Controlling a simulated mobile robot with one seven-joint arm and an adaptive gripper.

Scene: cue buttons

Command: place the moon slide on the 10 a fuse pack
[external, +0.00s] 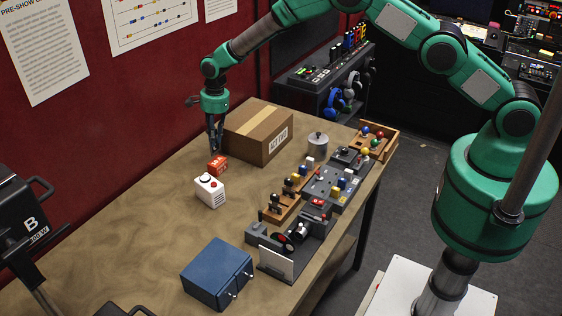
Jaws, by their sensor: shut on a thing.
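A small red-orange box (217,166) with pale print, which looks like the fuse pack, is on the table left of the carton. Its lettering is too small to read. My gripper (216,151) points down at the top of this box, with its fingers close together on a small thing. That thing is hidden or too small to make out, and I cannot tell whether it touches the box. I cannot pick out the moon slide for certain.
A cardboard carton (258,132) stands close right of my gripper. A metal tin (318,144), a grey control panel (328,184) and a blue case (216,273) are farther off. The table's left side is clear.

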